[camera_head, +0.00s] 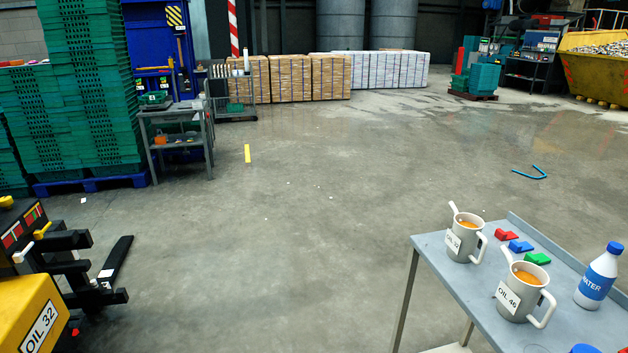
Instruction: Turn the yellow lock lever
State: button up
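My gripper is not in view. At the left edge stands a black machine (68,241) with dark bars sticking out to the right. A small yellow lever-like piece (42,230) sits on it, with a pale piece below. Another yellow piece (7,202) shows at its top left corner, cut by the frame edge. I cannot tell which of these is the lock lever. A yellow box labelled OIL 32 (40,322) is in front of the machine at the lower left.
A grey table (440,262) at the lower right holds jugs labelled OIL 32 (466,240) and OIL 46 (521,293), coloured blocks and a water bottle (598,278). Green crates (88,90) are stacked at the left. The middle floor is mostly clear.

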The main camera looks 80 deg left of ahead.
aim_at(38, 234)
jog(key=z, duration=0.05)
jog(key=k, duration=0.45)
jog(key=u, duration=3.75)
jog(key=i, duration=2.8)
jog(key=z, duration=0.05)
